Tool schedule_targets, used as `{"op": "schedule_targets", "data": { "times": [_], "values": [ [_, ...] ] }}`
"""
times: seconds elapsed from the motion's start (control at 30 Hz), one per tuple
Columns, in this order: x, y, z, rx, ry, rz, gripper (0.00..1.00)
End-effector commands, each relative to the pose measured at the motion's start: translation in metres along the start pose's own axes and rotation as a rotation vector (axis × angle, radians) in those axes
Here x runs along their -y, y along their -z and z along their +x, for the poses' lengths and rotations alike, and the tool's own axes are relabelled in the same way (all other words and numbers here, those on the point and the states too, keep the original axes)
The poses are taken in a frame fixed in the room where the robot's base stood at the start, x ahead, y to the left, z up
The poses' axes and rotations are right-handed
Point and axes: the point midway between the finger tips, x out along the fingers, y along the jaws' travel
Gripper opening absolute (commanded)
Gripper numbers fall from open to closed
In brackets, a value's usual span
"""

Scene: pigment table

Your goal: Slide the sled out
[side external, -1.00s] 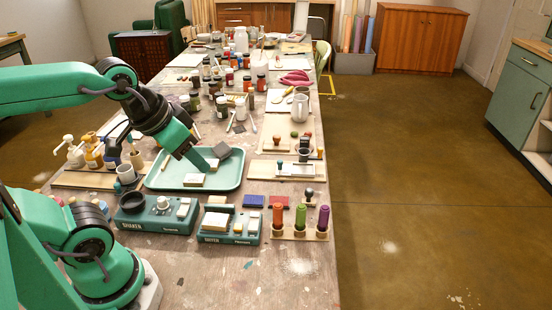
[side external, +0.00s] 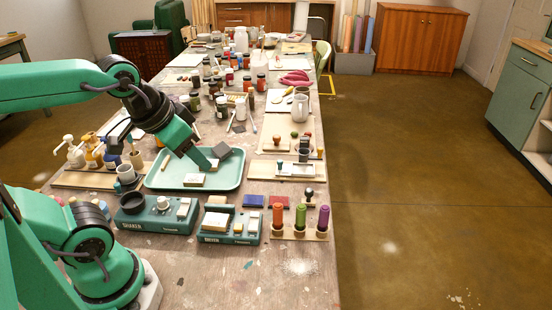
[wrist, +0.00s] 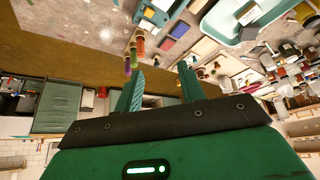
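I cannot tell for sure which thing is the sled. The green dryer box (side external: 244,240) on the near table has a cream block (side external: 216,221) on its top, and a green shaker box (side external: 150,225) stands to its left. My gripper (side external: 211,166) points down over the green tray (side external: 153,182) in the side view, its tip between a white block (side external: 194,180) and a dark grey block (side external: 222,152). In the wrist view the two fingers of my gripper (wrist: 160,68) stand apart with nothing between them. Contact with the blocks cannot be told.
Orange, green and purple handled tools (side external: 301,218) stand in a wooden holder right of the dryer. Blue and red pads (side external: 278,201) lie behind it. A board with a white piece (side external: 295,169) lies right of the tray. Pump bottles (side external: 93,152) stand left. The table's front right is bare.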

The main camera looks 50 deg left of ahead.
Motion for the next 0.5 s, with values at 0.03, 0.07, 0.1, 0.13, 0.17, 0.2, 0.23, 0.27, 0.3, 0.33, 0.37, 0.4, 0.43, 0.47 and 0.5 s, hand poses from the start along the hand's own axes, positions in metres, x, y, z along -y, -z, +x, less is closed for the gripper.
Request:
{"op": "schedule_targets", "data": {
  "times": [0.03,0.07,0.1,0.13,0.17,0.2,0.23,0.27,0.3,0.33,0.37,0.4,0.43,0.47,0.5],
  "values": [
    [0.001,0.003,0.0,0.006,0.001,0.0,0.39],
    [0.001,0.005,0.001,0.01,0.002,0.0,0.39],
    [0.002,0.009,0.001,0.015,0.003,0.0,0.39],
    [0.002,0.013,0.001,0.02,0.004,0.0,0.39],
    [0.003,0.016,0.001,0.026,0.005,0.0,0.39],
    [0.004,0.021,0.002,0.034,0.006,0.0,0.39],
    [0.004,0.026,0.002,0.041,0.007,0.0,0.39],
    [0.005,0.03,0.003,0.047,0.008,0.0,0.39],
    [0.006,0.037,0.004,0.057,0.009,0.0,0.39],
    [0.007,0.042,0.005,0.064,0.01,0.001,0.39],
    [0.008,0.048,0.006,0.071,0.012,0.001,0.39],
    [0.009,0.055,0.008,0.082,0.013,0.002,0.39],
    [0.011,0.06,0.01,0.09,0.014,0.002,0.39],
    [0.012,0.066,0.012,0.098,0.015,0.002,0.39],
    [0.013,0.072,0.015,0.109,0.016,0.002,0.39]
  ]
}}
